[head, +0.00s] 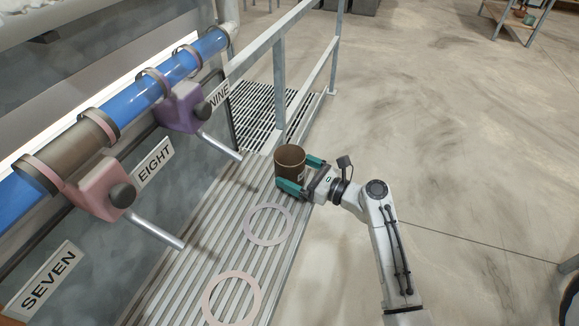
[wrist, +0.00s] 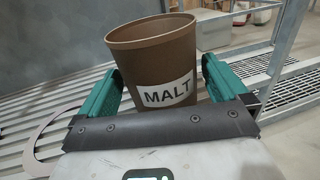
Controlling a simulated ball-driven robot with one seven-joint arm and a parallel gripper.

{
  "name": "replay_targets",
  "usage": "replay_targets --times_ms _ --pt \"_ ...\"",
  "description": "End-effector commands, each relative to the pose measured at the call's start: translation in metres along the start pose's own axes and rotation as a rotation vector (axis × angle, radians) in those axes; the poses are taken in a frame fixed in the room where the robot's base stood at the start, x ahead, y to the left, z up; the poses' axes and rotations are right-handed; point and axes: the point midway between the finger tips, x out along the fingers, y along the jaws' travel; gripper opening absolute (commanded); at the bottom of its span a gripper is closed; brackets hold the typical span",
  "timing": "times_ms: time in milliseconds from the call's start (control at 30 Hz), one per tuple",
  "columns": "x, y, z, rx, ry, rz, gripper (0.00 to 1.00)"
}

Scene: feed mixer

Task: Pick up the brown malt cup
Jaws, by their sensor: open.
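The brown malt cup (head: 290,159) stands upright at the far right end of the ribbed shelf. In the wrist view the cup (wrist: 155,55) shows a white label reading MALT facing me, and its open top. My gripper (head: 301,171) is around the cup, with one green finger on each side. In the wrist view the fingers of my gripper (wrist: 161,85) flank the cup, with a visible gap at least on the right. The cup's base is partly hidden behind the gripper's palm in the wrist view.
The ribbed shelf (head: 190,242) carries a lilac ring (head: 246,227) and a pink ring (head: 206,304). A purple valve (head: 180,108) and a pink valve (head: 99,190) have levers reaching out over the shelf. A metal railing (head: 279,85) rises just behind the cup. Open floor lies to the right.

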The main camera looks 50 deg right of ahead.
Motion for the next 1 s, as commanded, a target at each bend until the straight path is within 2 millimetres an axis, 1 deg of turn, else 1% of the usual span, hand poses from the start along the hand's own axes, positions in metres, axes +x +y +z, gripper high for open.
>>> replay_targets --times_ms 33,100,333,367,700,800,1000 --pt "0.0082 0.0001 0.0005 0.000 -0.001 0.002 1.00" --pt "0.0149 0.0006 -0.0001 0.001 0.000 0.002 1.00" --pt "0.0172 0.0002 -0.0006 0.000 0.001 -0.001 1.00" --pt "0.0172 0.0002 -0.0006 0.000 0.000 -0.001 0.98" --pt "0.0168 0.0002 -0.0006 0.000 0.000 0.000 0.66" --pt "0.0169 0.0001 -0.0003 0.000 0.000 0.000 0.57" --pt "0.0169 0.0001 -0.0001 0.000 0.000 0.000 0.57"
